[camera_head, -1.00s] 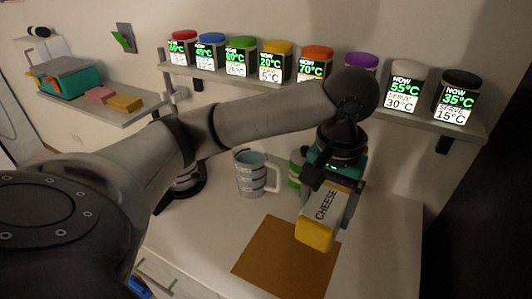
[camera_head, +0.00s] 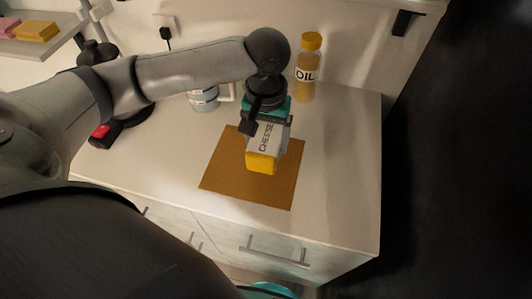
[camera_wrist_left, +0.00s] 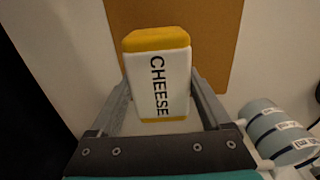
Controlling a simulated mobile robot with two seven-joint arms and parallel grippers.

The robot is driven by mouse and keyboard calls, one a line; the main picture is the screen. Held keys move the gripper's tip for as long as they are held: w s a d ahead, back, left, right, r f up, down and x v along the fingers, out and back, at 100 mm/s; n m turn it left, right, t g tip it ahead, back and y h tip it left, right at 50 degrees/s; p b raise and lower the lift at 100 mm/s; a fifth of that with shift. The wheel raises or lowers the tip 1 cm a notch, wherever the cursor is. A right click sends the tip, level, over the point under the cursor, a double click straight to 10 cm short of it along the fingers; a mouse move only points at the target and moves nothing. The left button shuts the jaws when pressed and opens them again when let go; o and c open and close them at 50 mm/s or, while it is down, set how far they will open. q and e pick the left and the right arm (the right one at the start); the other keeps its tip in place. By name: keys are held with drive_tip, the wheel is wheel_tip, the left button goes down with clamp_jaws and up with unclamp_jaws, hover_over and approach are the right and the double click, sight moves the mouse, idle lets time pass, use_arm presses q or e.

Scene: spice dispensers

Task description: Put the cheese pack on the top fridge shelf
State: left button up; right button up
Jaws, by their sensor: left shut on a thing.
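The cheese pack (camera_head: 265,150) is a white and yellow block labelled CHEESE. My left gripper (camera_head: 268,140) is shut on it and holds it over the brown mat (camera_head: 223,168). In the left wrist view the pack (camera_wrist_left: 158,82) sits between the two fingers (camera_wrist_left: 160,95), yellow end pointing away. I cannot tell how high it is above the mat. The fridge and its top shelf are not recognisable in these views. My right gripper is not in view.
An oil bottle (camera_head: 307,68) stands at the counter's back. The white counter (camera_head: 340,150) is clear on the right, with drawer handles (camera_head: 275,255) below its front edge. A dark area lies further right.

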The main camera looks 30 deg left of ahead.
use_arm(q)
wheel_tip(320, 180, down, 5)
drive_tip(key=shift+f+b, duration=0.15)
drive_tip(key=shift+b, duration=0.45)
drive_tip(key=o, duration=1.5)
drive_tip(key=shift+f, duration=0.1)
